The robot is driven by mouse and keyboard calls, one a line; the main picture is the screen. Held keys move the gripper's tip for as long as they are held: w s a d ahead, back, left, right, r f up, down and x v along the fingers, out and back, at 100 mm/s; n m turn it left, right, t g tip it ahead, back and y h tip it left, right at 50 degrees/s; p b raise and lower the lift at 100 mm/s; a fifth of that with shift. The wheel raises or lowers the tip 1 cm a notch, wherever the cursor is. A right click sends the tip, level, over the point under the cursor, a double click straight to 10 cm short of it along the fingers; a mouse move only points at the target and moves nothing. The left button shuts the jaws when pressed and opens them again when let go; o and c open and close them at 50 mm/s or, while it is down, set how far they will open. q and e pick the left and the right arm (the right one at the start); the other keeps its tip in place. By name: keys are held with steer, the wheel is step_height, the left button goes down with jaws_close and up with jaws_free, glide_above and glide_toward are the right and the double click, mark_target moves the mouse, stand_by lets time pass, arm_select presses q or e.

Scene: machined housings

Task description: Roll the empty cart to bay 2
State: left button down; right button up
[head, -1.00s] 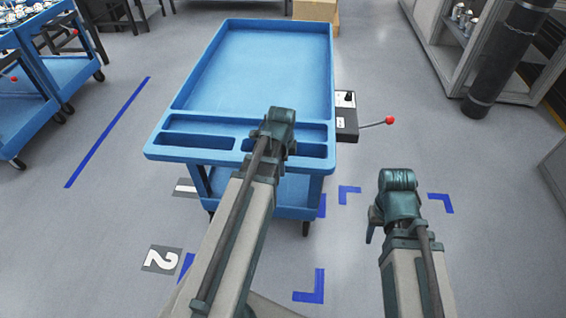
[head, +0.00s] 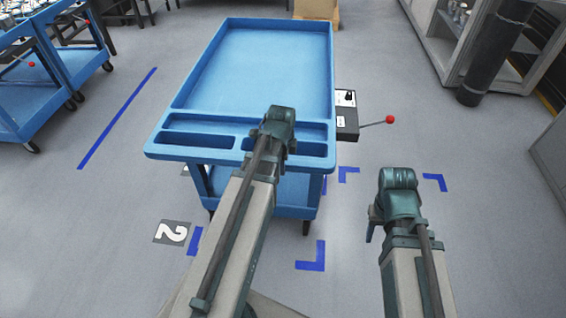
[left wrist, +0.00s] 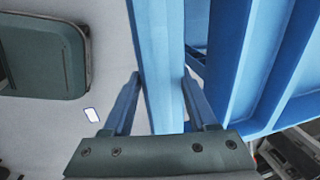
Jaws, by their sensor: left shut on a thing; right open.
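The empty blue cart (head: 262,65) stands upright in front of me, with a slotted tray along its near end. My left gripper (head: 279,128) reaches over this near end. In the left wrist view its fingers (left wrist: 161,92) lie on either side of the cart's blue rim (left wrist: 160,60), shut on it. The white 2 floor plate (head: 172,233) lies left of the cart's near end, with blue corner marks (head: 313,258) near it. Another plate is mostly hidden beneath the cart. My right gripper (head: 372,226) is open and empty, right of the cart; its fingers are partly hidden.
A dark control box (head: 346,117) with a red-knobbed lever (head: 390,119) sits at the cart's right side. Other blue carts (head: 40,100) stand at left. A shelf (head: 440,45) and a dark cylinder (head: 495,55) are at upper right.

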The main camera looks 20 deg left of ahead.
arm_select(q)
steer(key=shift+w, duration=0.1)
steer(key=shift+c, duration=1)
jaws_free()
steer(key=shift+r, duration=0.1)
step_height(320, 180, up, 13)
steer(key=s+p, duration=0.2)
steer(key=p, duration=1.1)
steer(key=shift+s+d+r+p, duration=0.2)
steer(key=shift+s+d+p, duration=0.1)
steer(key=shift+s+d, duration=0.1)
steer(key=shift+w, duration=0.1)
steer(key=s+d+n+g, duration=0.1)
steer(key=s+d+n, duration=0.4)
steer(key=d, duration=0.5)
steer(key=s+d+n+g, duration=0.1)
steer(key=s+d+n, duration=0.4)
steer(key=d, duration=0.6)
steer(key=shift+f+y, duration=0.2)
steer(key=shift+y, duration=0.1)
